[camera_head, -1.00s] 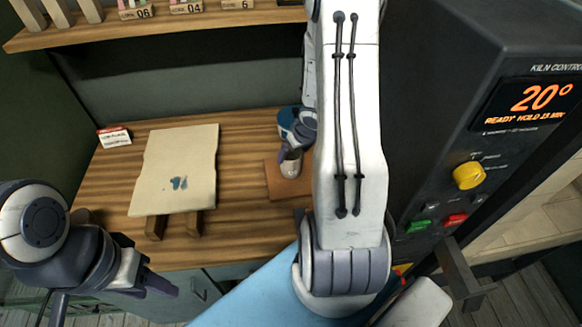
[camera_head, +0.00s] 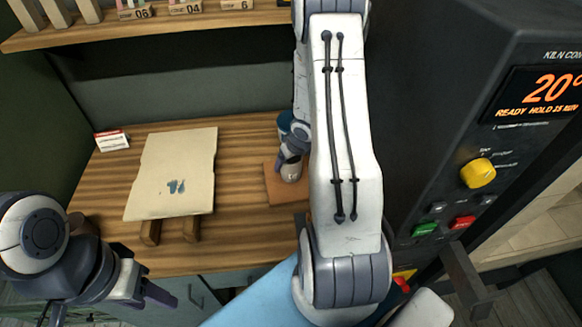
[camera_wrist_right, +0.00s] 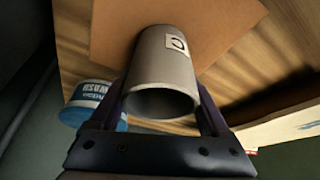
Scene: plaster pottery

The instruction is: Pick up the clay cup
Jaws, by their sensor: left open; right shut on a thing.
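The clay cup (camera_head: 291,171) is a small grey cup with a pale marked label. It stands on a square brown board (camera_head: 279,187) on the wooden bench, partly hidden by my right arm in the head view. In the right wrist view the cup (camera_wrist_right: 162,75) shows its open mouth towards the camera, with the brown board (camera_wrist_right: 115,30) beyond it. My right gripper (camera_wrist_right: 162,105) is shut on the cup, one finger on each side. My left gripper (camera_head: 105,300) is open and empty at the lower left, in front of the bench and away from the cup.
A blue and white tub labelled wash (camera_wrist_right: 92,103) stands close beside the cup. A pale slab (camera_head: 170,172) with blue marks lies on wooden strips to the left. The kiln control box (camera_head: 450,120) stands close on the right. A shelf (camera_head: 180,25) hangs above the bench.

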